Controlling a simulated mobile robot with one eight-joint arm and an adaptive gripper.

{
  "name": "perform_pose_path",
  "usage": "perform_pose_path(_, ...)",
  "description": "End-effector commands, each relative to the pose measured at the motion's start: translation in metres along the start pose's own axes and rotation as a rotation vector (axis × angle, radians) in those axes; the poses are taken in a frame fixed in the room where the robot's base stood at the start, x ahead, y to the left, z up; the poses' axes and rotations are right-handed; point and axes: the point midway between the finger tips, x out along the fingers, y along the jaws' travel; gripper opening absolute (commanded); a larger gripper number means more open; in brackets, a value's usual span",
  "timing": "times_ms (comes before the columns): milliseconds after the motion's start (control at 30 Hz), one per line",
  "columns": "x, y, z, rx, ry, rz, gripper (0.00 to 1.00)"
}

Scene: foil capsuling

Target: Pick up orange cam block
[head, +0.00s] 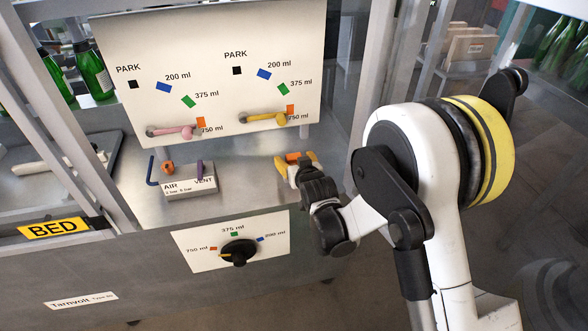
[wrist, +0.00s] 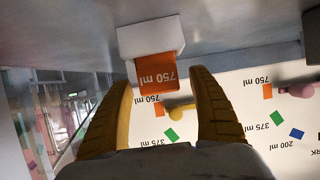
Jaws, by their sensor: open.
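The orange cam block (wrist: 157,70), marked "750 ml", shows in the wrist view just ahead of my fingertips, against a white block (wrist: 152,40). In the head view a strip of the orange block (head: 293,157) shows at my gripper. My gripper (wrist: 163,88) is open, with one yellow finger on each side of the gap. The orange block lies between and a little beyond the fingertips. I cannot tell whether either finger touches it. In the head view my gripper (head: 296,166) is over the metal bench, and my wrist hides part of that area.
A white panel (head: 215,60) behind carries a pink lever (head: 175,132) and a yellow lever (head: 262,119). An AIR/VENT block (head: 190,187) with small levers stands to the left on the metal bench (head: 235,165). A black dial (head: 238,252) is on the front face.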

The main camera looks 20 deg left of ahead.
Motion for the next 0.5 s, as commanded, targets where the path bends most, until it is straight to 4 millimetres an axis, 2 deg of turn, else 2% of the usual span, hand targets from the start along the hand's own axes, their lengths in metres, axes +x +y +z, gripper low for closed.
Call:
perform_pose_path(267,0.0040,0.0001,-0.0009,0.000,0.000,0.000,0.70)
perform_pose_path(467,0.0038,0.0001,-0.0008,0.000,0.000,0.000,0.10)
perform_pose_path(500,0.0038,0.0001,-0.0008,0.000,0.000,0.000,0.09)
